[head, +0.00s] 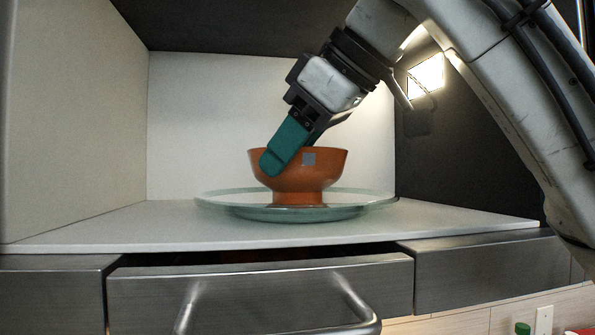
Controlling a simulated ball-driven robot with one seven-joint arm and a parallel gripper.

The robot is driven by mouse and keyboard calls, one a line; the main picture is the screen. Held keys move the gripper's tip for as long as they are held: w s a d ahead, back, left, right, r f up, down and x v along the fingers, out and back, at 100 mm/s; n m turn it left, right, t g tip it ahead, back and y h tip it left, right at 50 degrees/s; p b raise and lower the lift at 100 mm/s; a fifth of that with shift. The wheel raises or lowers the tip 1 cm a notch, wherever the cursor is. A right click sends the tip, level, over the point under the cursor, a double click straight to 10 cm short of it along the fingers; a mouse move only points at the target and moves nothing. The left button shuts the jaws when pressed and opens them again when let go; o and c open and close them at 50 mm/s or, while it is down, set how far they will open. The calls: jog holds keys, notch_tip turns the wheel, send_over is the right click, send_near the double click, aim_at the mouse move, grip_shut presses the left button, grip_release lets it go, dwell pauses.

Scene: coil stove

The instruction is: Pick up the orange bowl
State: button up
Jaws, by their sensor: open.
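The orange bowl (322,177) stands upright on its foot in the middle of a round glass plate (370,201), inside a boxed-in space. It has a small grey square mark on its side. My gripper (276,163) comes down from the upper right, tilted, with its teal finger in front of the bowl's left side and overlapping the rim. The gripper is open. The other finger is mostly hidden, so I cannot tell whether it is inside the bowl or whether either finger touches it.
The white shelf surface (120,228) around the plate is clear. Pale side and back walls (190,120) and a dark right wall close in the space. A metal drawer with a bar handle (280,328) sits below, slightly open. A lit lamp (427,76) is at upper right.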

jog(key=shift+x, duration=0.9)
grip_shut()
